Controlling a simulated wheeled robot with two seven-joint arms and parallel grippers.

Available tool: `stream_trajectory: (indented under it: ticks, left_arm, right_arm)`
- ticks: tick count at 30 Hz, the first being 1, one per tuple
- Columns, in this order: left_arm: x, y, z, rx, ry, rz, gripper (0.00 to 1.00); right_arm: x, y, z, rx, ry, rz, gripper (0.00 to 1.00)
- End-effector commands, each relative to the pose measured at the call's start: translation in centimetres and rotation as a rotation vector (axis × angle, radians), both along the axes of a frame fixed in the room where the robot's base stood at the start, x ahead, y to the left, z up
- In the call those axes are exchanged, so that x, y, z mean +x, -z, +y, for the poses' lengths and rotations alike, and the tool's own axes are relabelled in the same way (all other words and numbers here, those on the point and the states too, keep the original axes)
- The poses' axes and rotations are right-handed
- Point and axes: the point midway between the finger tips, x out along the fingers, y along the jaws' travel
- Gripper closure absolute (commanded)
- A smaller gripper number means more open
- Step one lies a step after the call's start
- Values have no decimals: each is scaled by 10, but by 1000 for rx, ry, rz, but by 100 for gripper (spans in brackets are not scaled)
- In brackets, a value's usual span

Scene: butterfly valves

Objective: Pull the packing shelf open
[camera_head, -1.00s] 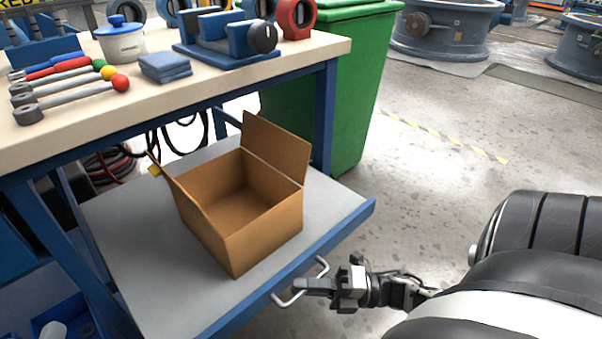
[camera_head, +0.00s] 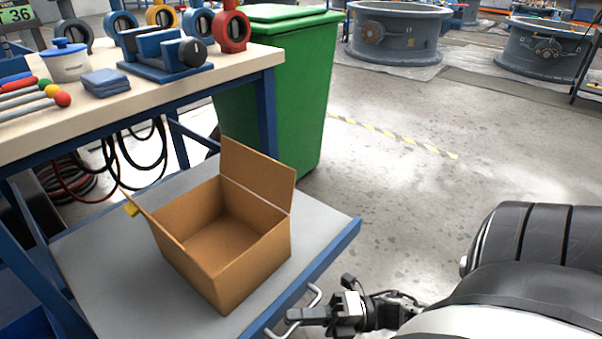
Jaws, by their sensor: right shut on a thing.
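The packing shelf (camera_head: 108,255) is a grey board with a blue front edge, sticking out from under the workbench. An open cardboard box (camera_head: 222,240) stands on it with its flaps up. A pale metal handle (camera_head: 312,298) is fixed to the shelf's front edge. My right gripper (camera_head: 297,315) is shut on this handle, coming in from the right. The fingertips partly cover the handle, and its lower end is near the bottom of the picture. My left gripper is not in view.
The workbench (camera_head: 205,88) carries tools, a white pot (camera_head: 68,62), folded blue cloths (camera_head: 105,82) and valve parts. A green bin (camera_head: 283,100) stands beyond the shelf. Cables hang under the bench. The floor (camera_head: 410,210) to the right is clear, with large grey valve bodies (camera_head: 397,35) farther back.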

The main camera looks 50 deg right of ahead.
Motion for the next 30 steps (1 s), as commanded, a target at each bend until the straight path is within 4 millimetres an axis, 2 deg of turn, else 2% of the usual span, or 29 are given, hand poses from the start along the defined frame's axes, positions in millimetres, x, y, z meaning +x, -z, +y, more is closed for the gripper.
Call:
stream_trajectory:
  ticks: [5, 6, 8, 23, 26, 30]
  left_arm:
    - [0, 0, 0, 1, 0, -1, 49]
    - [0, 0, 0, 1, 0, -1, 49]
    - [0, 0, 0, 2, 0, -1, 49]
    - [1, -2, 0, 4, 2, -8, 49]
    - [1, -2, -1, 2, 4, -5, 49]
    - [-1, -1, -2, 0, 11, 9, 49]
  right_arm:
    - [0, 0, -1, -1, 2, 1, 100]
    - [0, 0, -1, -1, 2, 1, 84]
    - [0, 0, -1, -1, 2, 1, 68]
    - [-2, 1, -2, -1, 1, 1, 68]
    - [-8, 2, -10, -2, 0, 3, 68]
    - [-25, 6, -30, -4, 3, 6, 68]
